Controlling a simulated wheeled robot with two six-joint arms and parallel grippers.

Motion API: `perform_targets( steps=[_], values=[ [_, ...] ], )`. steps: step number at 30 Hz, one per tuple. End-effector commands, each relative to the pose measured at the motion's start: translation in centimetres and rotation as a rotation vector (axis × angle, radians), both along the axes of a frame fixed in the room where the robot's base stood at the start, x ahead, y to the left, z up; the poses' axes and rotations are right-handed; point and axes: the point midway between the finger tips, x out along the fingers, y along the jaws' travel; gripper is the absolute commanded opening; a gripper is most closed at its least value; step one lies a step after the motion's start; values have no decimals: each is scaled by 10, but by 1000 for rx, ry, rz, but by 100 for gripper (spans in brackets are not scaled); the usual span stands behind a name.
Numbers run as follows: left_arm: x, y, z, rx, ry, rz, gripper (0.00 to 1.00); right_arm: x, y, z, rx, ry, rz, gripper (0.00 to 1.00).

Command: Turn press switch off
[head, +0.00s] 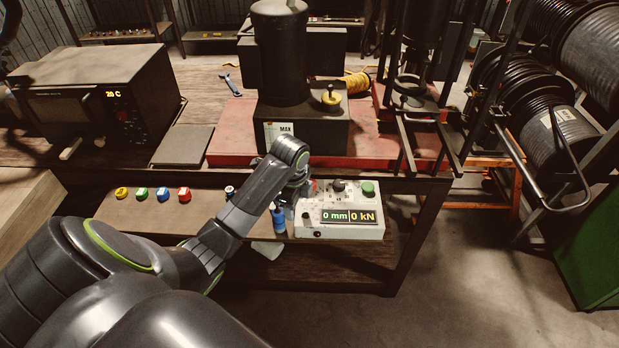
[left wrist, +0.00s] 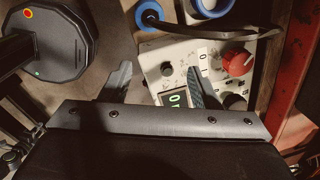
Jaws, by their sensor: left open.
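The press control box (head: 345,228) is white and sits at the front edge of the bench, with a display reading 0 mm and 0 kN. It also shows in the left wrist view (left wrist: 185,50), where a red rotary knob (left wrist: 238,63) stands beside a mark that looks like 0. Contact cannot be told.
A black knob (head: 338,186) and a green button (head: 368,188) are on the box top. The dark press (head: 280,55) stands behind on a red base (head: 232,140). Several coloured caps (head: 163,195) line the bench shelf at left.

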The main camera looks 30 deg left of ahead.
Motion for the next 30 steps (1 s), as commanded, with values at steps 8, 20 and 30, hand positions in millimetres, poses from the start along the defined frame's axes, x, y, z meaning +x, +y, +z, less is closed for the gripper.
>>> perform_targets(
  steps=[8, 20, 30],
  values=[
    [80, 25, 103, 0, 59, -422, 56, -1, 0, 5, 0, 1, 0, 36],
    [103, 32, 138, -24, 74, -605, 56, -2, 0, -4, 0, 3, -1, 36],
    [104, 31, 102, -23, 72, -603, 56, -3, 0, -41, 0, 4, -1, 36]
  ],
)
